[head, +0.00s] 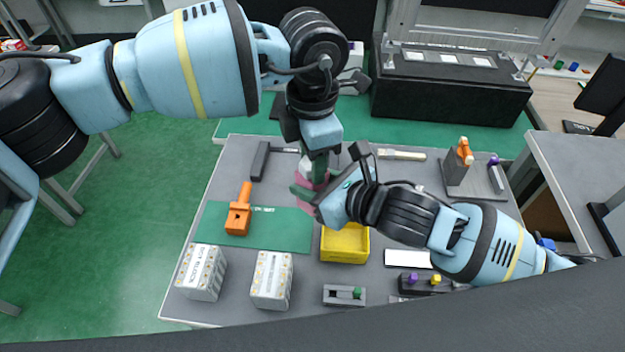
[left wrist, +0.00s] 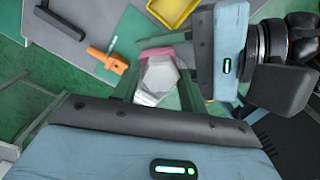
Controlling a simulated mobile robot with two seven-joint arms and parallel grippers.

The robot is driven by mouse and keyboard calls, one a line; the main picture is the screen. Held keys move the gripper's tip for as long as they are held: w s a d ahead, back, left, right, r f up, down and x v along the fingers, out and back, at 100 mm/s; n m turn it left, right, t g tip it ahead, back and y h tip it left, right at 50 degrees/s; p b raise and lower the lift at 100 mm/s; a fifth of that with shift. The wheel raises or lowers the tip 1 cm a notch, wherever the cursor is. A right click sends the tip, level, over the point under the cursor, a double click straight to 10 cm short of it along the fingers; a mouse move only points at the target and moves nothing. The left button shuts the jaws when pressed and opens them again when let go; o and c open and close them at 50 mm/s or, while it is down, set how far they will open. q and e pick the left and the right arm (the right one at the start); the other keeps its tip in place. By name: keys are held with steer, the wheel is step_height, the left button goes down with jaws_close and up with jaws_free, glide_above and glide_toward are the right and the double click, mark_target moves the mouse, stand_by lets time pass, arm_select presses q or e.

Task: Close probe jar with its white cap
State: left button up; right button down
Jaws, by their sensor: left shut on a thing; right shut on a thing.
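The white cap (head: 305,168) is between the fingers of my left gripper (head: 313,170), which points down and is shut on it. In the left wrist view the cap (left wrist: 158,78) looks hexagonal. The pink probe jar (head: 318,182) is just below the cap, gripped from the right by my right gripper (head: 308,190). A pink part of the jar (left wrist: 154,52) also shows behind the cap in the left wrist view. Cap and jar overlap in both views; I cannot tell whether the cap is seated. The fingers hide much of the jar.
A grey table (head: 225,165) holds a green mat (head: 285,232), an orange tool (head: 239,212), a yellow tray (head: 345,258), two white blocks (head: 271,280) and a grey lever fixture (head: 345,295). An orange-lever fixture (head: 466,172) stands at the right. The held jar is above the table's middle.

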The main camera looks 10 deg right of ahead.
arm_select(q)
steer(key=o, duration=1.2)
steer(key=shift+r, duration=0.1)
step_height(320, 180, up, 12)
steer(key=shift+a+f, duration=0.1)
